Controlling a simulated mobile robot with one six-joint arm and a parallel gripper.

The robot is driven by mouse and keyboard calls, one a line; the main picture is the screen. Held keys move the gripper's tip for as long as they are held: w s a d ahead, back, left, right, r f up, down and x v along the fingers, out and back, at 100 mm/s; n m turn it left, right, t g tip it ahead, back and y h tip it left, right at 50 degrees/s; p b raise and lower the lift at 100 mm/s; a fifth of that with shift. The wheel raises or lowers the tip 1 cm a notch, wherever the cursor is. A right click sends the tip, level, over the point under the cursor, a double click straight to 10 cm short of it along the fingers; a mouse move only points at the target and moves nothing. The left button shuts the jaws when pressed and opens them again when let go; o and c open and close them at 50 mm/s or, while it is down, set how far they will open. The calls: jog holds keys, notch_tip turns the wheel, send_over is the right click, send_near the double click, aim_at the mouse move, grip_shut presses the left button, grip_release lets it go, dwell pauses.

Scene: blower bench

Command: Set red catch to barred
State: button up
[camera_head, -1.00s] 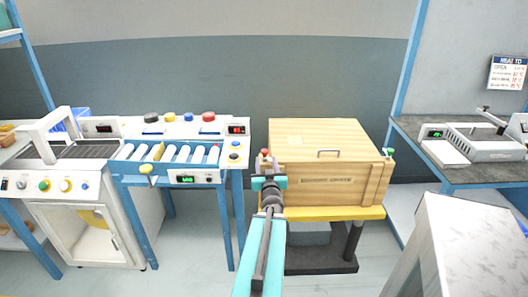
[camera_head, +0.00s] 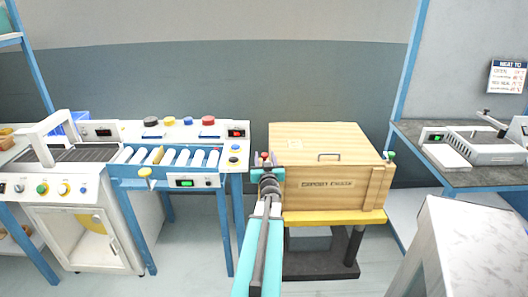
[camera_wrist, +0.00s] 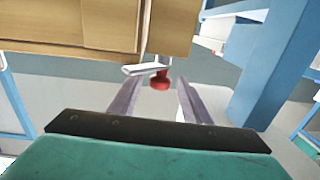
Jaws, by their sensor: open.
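The red catch (camera_wrist: 160,80) shows in the wrist view as a red knob below a pale metal bar (camera_wrist: 146,68), at the edge of the wooden crate (camera_wrist: 75,28). My gripper (camera_wrist: 157,88) is open, with one finger on each side of the red knob; I cannot tell whether either finger touches it. In the head view the wooden crate (camera_head: 330,150) has a lid with a handle and lettering on its front. A small red part (camera_head: 264,155) shows at its left edge, just beyond my arm, which hides much of that corner.
A green knob (camera_head: 391,155) sits at the crate's right edge. The crate stands on a yellow-topped stand (camera_head: 345,218). A roller conveyor bench (camera_head: 170,158) with coloured buttons is to the left. A blue-framed bench (camera_head: 470,172) and a marble-patterned block (camera_head: 480,235) are to the right.

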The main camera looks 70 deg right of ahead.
jog(key=shift+x, duration=2.65)
jog(key=shift+c, duration=0.2)
jog(key=c, duration=1)
